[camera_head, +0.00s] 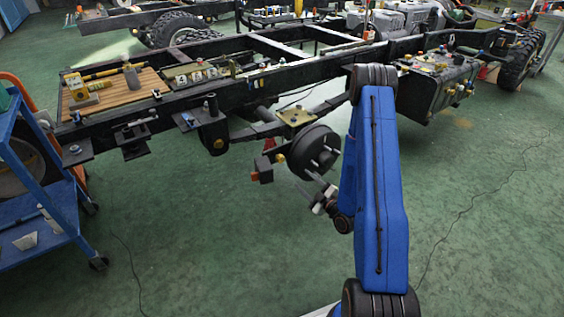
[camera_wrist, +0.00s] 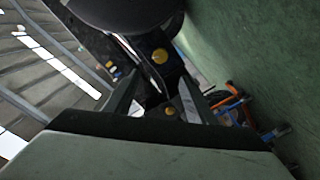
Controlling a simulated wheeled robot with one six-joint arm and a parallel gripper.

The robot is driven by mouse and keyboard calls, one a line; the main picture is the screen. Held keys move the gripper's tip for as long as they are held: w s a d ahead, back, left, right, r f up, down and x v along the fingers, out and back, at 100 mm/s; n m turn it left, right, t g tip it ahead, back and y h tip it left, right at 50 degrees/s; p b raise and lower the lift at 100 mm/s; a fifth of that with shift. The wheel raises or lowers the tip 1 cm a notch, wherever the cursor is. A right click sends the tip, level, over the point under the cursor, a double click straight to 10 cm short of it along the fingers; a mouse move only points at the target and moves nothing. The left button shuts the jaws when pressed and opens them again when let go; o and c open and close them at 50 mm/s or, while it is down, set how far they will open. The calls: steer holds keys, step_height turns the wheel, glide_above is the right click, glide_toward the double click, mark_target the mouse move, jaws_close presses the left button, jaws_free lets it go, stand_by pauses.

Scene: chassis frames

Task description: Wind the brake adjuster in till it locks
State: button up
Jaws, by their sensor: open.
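The black brake drum (camera_head: 311,150) hangs under the chassis frame, its studded face toward the lower right. A small brass fitting (camera_head: 279,158) and red blocks (camera_head: 262,171) show at its left; I cannot tell for sure which part is the adjuster. My gripper (camera_head: 318,192) is just below the drum. In the wrist view my gripper (camera_wrist: 156,90) is open, with nothing seen held. A dark rounded part (camera_wrist: 125,10), likely the drum, fills the top. A round yellow cap (camera_wrist: 160,56) shows beyond the fingers, and a smaller brassy one (camera_wrist: 169,111) lies between them.
The long black chassis rail (camera_head: 300,75) runs above the drum. A wooden board with tools (camera_head: 115,88) lies on the frame at left. A blue cart (camera_head: 40,190) stands at far left. A black tank (camera_head: 437,85) hangs at right. The green floor in front is mostly clear.

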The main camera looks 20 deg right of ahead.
mark_target(281, 160)
steer(key=x, duration=1.7)
steer(key=shift+w+a, duration=0.1)
steer(key=shift+w, duration=0.1)
steer(key=c, duration=1)
